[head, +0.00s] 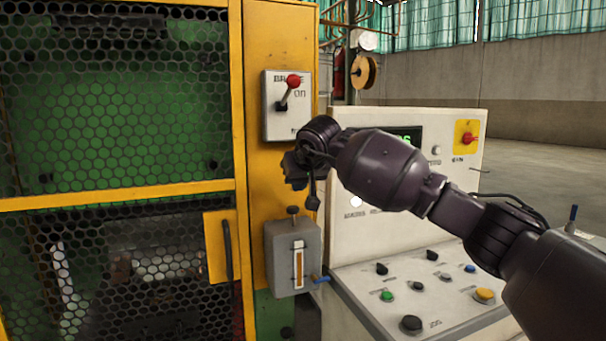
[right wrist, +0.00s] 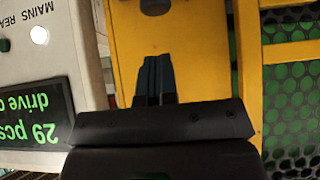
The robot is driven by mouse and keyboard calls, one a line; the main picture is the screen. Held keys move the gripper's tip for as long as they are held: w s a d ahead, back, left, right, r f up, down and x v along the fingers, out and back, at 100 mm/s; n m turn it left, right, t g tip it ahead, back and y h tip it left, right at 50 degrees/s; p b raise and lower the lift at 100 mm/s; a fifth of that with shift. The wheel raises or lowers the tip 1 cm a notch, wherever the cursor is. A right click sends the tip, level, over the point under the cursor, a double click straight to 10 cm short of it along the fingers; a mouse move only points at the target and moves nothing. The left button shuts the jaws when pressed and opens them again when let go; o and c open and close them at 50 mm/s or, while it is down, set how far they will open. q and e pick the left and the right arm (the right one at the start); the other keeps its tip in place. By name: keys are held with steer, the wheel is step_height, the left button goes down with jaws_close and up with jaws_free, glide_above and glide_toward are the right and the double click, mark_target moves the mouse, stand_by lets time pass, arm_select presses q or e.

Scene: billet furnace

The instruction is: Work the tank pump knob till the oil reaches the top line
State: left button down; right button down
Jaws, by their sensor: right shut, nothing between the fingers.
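The grey oil tank (head: 283,262) is fixed low on the yellow post. Its white sight gauge (head: 298,243) holds an amber oil column that fills much of the slot; the level lines are too small to read. The black pump knob (head: 293,210) stands on top of the tank. My right gripper (head: 292,178) is above the knob and apart from it, in front of the post. In the right wrist view its two fingers (right wrist: 155,78) are together and empty, and a dark round shape, probably the knob, shows at the top edge. My left gripper is not in view.
A switch box (head: 270,120) with a red-tipped lever (head: 293,81) is above my gripper. A mesh guard door (head: 120,110) with a black handle (head: 227,248) is at the left. A control console (head: 400,320) with buttons stands at the right. A blue-tipped part (head: 321,279) juts from the tank's right side.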

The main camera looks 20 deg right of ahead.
mark_target(296, 213)
steer(key=f, duration=0.2)
steer(key=w+f, duration=0.1)
steer(key=shift+f, duration=1.05)
step_height(296, 213, down, 2)
steer(key=shift+f+b, duration=0.25)
steer(key=shift+b, duration=0.15)
steer(key=shift+f, duration=0.35)
